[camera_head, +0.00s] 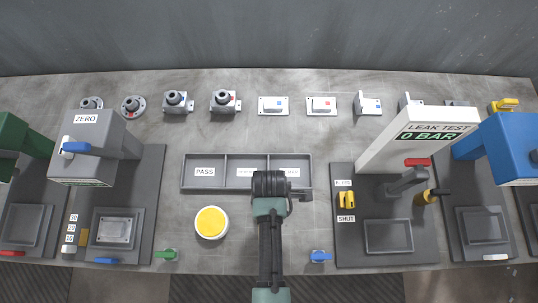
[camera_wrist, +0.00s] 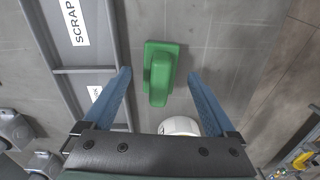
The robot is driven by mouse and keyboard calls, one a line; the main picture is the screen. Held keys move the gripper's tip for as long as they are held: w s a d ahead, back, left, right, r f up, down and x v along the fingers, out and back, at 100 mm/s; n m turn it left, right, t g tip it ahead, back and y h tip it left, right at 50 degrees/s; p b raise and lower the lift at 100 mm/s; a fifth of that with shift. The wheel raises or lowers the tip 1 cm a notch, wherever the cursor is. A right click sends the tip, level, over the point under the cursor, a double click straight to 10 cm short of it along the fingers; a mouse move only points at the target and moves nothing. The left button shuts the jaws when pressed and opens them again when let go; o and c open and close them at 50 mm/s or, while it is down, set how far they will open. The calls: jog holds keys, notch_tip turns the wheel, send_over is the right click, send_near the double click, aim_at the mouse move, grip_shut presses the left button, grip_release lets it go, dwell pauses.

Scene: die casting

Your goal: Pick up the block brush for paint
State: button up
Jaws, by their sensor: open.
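The block brush, a green block with a raised green grip along its middle (camera_wrist: 161,75), lies on the grey bench in the wrist view. It sits between my two open blue fingers, with a gap on each side, and nothing is held. My gripper (camera_wrist: 159,76) points down over it; whether the fingers are at its height I cannot tell. In the head view my gripper (camera_head: 270,185) is over the front edge of the sorting tray, and my arm hides the brush.
The grey sorting tray (camera_head: 183,172), with PASS and SCRAP labels, lies beside the brush. A white pot with yellow contents (camera_head: 211,222) stands left of my arm. The LEAK TEST station (camera_head: 345,240) is at right, the ZERO station (camera_head: 148,215) at left. Small metal parts line the back.

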jog(key=shift+f, duration=1.35)
grip_shut()
